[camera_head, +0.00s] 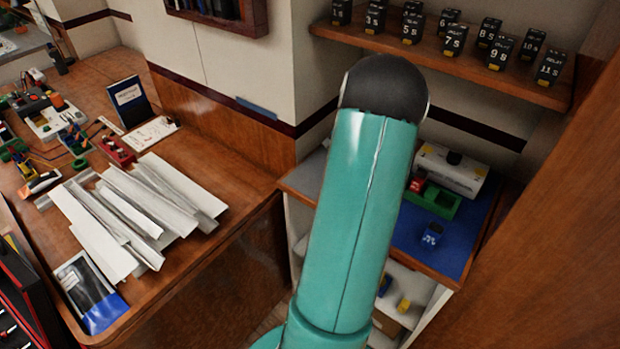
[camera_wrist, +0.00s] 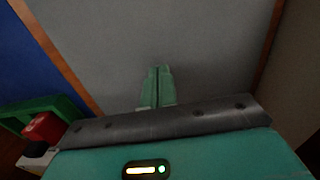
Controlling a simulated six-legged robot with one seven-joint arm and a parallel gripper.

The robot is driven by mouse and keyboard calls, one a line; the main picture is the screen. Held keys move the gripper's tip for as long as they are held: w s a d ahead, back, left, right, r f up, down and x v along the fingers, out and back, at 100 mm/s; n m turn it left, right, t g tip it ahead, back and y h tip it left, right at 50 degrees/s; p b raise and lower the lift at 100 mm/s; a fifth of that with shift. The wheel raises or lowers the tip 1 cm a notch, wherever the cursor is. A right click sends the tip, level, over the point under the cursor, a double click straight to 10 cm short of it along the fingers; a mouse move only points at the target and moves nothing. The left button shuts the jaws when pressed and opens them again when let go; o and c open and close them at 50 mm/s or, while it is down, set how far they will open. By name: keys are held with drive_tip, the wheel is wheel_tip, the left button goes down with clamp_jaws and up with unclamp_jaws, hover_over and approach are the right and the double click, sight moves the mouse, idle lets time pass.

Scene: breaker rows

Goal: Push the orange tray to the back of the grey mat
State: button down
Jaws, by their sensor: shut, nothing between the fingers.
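The grey mat (camera_wrist: 210,45) fills most of the wrist view, and the part in sight is bare. In the head view only a strip of the grey mat (camera_head: 308,176) shows, left of my arm. My gripper (camera_wrist: 157,72) has its two green fingers together with nothing between them, over the grey mat; I cannot tell whether it touches the mat. In the head view my arm hides the gripper and most of the mat. I do not see the orange tray in either view.
A blue mat (camera_head: 455,238) lies to the right, with a green tray (camera_head: 440,203), a red block (camera_head: 417,184), a blue block (camera_head: 432,234) and a white device (camera_head: 462,172). A shelf (camera_head: 440,55) with several black relays hangs above. A wooden panel (camera_head: 545,240) stands at right.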

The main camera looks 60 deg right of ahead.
drive_tip(key=a, duration=0.6)
drive_tip(key=w+a, duration=0.1)
drive_tip(key=a, duration=0.4)
drive_tip(key=w+a, duration=0.1)
drive_tip(key=a, duration=0.5)
drive_tip(key=shift+w+a, duration=0.25)
drive_tip(key=shift+a, duration=0.1)
wheel_tip(320, 180, up, 9)
drive_tip(key=shift+a+f, duration=0.15)
drive_tip(key=shift+f, duration=0.05)
